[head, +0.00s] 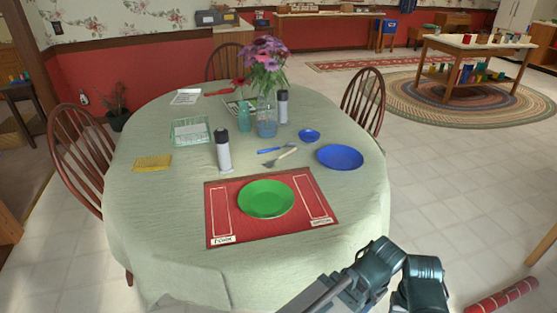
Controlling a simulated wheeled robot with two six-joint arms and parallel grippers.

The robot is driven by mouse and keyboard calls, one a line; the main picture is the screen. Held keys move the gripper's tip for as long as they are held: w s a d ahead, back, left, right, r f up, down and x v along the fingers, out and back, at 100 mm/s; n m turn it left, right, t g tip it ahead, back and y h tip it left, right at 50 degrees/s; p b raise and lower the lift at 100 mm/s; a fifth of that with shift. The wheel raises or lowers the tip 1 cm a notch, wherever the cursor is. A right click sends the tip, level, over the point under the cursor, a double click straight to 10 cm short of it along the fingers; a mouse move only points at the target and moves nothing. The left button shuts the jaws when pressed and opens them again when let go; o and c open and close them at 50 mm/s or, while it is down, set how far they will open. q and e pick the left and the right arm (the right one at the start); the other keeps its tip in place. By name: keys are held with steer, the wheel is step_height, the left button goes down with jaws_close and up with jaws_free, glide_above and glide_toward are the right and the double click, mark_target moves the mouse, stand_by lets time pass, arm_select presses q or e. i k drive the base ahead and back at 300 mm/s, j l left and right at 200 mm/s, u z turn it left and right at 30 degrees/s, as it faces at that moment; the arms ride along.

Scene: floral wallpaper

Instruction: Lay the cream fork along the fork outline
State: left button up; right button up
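A cream utensil (280,158), which looks like the cream fork, lies slantwise on the tablecloth behind the red placemat (274,226). A blue utensil (272,150) lies just behind it. The fork outline (220,211) is a pale long rectangle on the placemat's left side, with a label (223,240) at its front end. It is bare. A green plate (265,199) sits mid-mat. My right gripper (335,294) is at the bottom edge, in front of the table and well apart from the fork. Its fingers cannot be made out. My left gripper is not in view.
A second outline (313,197) is on the mat's right. A blue plate (340,157) and small blue dish (309,135) stand behind it. A dark-topped shaker (223,152), yellow cloth (152,163), wire basket (191,131) and flower vase (266,123) stand further left and back.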

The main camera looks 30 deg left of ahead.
mark_target(218, 214)
steer(key=k+j+u, duration=0.4)
steer(key=j+u, duration=0.2)
steer(key=j, duration=0.25)
steer(key=k+j+u, duration=0.15)
steer(key=j+u, duration=0.15)
steer(key=j, duration=0.2)
steer(key=k+j+u, duration=0.1)
steer(key=j+u, duration=0.2)
steer(key=j, duration=0.25)
steer(key=j+u, duration=0.25)
steer(key=j, duration=0.3)
